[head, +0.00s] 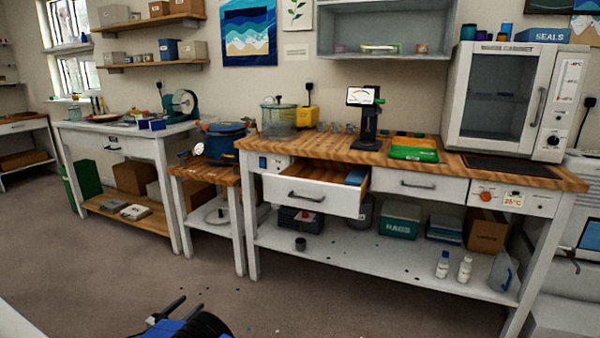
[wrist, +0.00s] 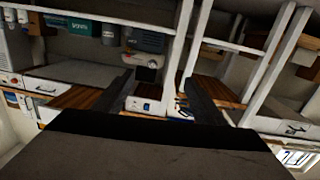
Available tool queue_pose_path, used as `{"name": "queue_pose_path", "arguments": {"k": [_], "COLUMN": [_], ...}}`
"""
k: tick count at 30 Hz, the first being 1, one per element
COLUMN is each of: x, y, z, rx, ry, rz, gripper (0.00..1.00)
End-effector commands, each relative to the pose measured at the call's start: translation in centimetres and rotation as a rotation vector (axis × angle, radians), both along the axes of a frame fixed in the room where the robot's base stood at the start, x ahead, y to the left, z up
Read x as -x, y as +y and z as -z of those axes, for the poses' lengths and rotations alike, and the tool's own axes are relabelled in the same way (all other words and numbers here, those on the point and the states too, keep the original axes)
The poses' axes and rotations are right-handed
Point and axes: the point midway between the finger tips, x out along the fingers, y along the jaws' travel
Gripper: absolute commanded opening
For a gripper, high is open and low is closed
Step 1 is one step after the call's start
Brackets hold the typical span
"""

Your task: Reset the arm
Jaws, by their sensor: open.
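My gripper (head: 160,316) shows at the bottom edge of the head view, left of centre, with part of my blue and black arm. It is over the floor in front of the benches, apart from every bench. In the wrist view my gripper (wrist: 160,78) has its two dark fingers spread apart with nothing held between them. The wrist picture is turned over, with the benches upside down beyond the fingers. Most of my arm is out of the frames.
The wooden-topped bench (head: 290,148) has an open drawer (head: 312,197) jutting out. A white cabinet (head: 515,95) stands on its right end. A blue pot (head: 226,142) sits on the lower side table. The floor (head: 120,270) ahead is open, with small specks.

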Motion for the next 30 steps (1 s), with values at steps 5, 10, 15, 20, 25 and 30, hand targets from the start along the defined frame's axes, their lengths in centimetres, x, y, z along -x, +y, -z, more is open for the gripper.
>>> {"name": "queue_pose_path", "arguments": {"k": [5,10,15,20,25,30], "x": [-1.5,-3.2,-5.4,-6.9,-7.7,-7.7], "y": [-2.1,-4.8,-9.6,-14.9,-20.8,-26.8], "z": [-2.4,-5.4,-10.1,-14.7,-19.4,-23.7], "rx": [0.015,0.033,0.058,0.077,0.089,0.089], "ry": [0.04,0.099,0.194,0.301,0.415,0.529], "rz": [0.037,0.082,0.146,0.202,0.249,0.283], "gripper": [0.64,0.64,0.64,0.64,0.64,0.64]}}
